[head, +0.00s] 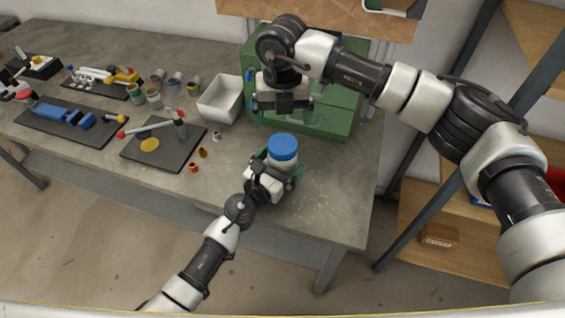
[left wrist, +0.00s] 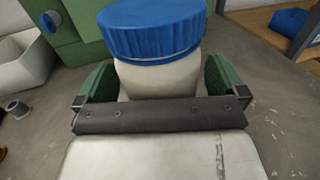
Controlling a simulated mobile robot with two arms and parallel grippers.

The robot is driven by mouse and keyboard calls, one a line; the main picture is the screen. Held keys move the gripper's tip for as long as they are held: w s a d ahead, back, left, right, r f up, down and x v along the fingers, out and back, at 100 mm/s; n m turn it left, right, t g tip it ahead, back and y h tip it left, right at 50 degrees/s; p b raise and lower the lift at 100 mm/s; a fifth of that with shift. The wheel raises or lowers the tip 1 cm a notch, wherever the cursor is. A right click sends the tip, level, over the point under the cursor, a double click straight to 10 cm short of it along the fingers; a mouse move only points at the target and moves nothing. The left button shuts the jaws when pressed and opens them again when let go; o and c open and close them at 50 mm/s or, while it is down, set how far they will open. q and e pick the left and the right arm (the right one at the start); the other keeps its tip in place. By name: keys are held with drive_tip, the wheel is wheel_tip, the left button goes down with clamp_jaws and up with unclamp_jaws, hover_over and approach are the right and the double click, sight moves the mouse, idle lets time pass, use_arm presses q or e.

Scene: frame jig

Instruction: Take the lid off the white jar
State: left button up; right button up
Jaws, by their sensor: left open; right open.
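The white jar (head: 281,162) stands upright near the right end of the workbench, with its ribbed blue lid (head: 283,146) on top. In the left wrist view the jar's pale body (left wrist: 158,82) is between my left gripper's green fingers, under the blue lid (left wrist: 152,28). My left gripper (head: 279,170) is open around the jar from the front; whether either finger touches it I cannot tell. My right gripper (head: 281,112) is open and empty, pointing down, above and behind the jar in the picture and apart from the lid.
A green cabinet (head: 335,118) stands behind the jar. A white bin (head: 221,99) is to its left. The bench (head: 335,205) is clear right of the jar.

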sight(283, 143)
use_arm(q)
drive_tip(key=shift+w+d, duration=0.1)
drive_tip(key=shift+w, duration=0.05)
drive_tip(key=shift+c, duration=0.2)
drive_tip(key=c, duration=1.7)
use_arm(e)
drive_tip(key=m, duration=0.8)
drive_tip(key=shift+m, duration=0.3)
drive_tip(key=shift+f, duration=4)
drive_tip(key=shift+c, duration=0.4)
